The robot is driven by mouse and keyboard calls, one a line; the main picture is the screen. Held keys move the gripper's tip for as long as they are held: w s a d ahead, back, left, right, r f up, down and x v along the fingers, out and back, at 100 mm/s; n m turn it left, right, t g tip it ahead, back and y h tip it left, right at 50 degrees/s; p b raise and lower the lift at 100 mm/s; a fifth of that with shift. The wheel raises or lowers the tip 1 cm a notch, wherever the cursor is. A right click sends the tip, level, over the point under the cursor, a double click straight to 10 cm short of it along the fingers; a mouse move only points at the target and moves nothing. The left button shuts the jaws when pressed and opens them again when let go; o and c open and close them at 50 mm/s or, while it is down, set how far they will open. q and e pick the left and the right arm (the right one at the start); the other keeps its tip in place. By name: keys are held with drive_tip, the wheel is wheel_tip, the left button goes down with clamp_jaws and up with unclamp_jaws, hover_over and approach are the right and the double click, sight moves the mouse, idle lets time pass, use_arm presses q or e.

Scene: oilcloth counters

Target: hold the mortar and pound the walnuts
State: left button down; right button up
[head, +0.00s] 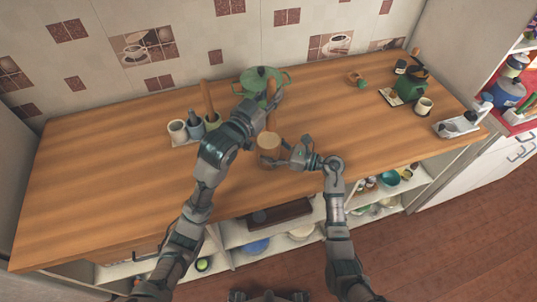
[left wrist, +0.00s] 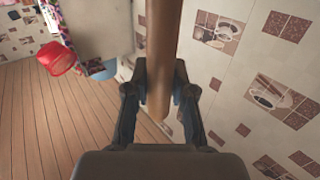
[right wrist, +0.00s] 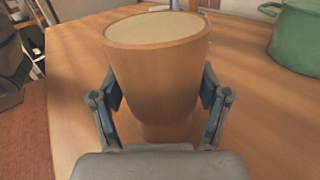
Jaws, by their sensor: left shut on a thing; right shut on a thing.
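The wooden mortar (head: 268,150) stands upright on the counter. My right gripper (head: 292,156) is shut around its lower body from the right; the right wrist view shows the mortar (right wrist: 158,85) between both fingers. The mortar's mouth shows as a pale, smooth disc, and I cannot make out single walnuts. My left gripper (head: 271,103) is shut on a wooden pestle (left wrist: 160,50), held above the counter, higher than the mortar. The pestle's upper part (head: 271,88) shows in the head view; the left hand hides part of it.
A green lidded pot (head: 262,78) stands behind my left gripper. A tray with small cups (head: 178,131) is to the left. A green canister (head: 410,88) and a white tray (head: 455,127) are at the right. The counter (head: 95,185) is clear at the left.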

drive_tip(key=o, duration=1.4)
drive_tip(key=shift+c, duration=0.2)
drive_tip(key=v, duration=1.2)
drive_tip(key=shift+d+f, duration=0.1)
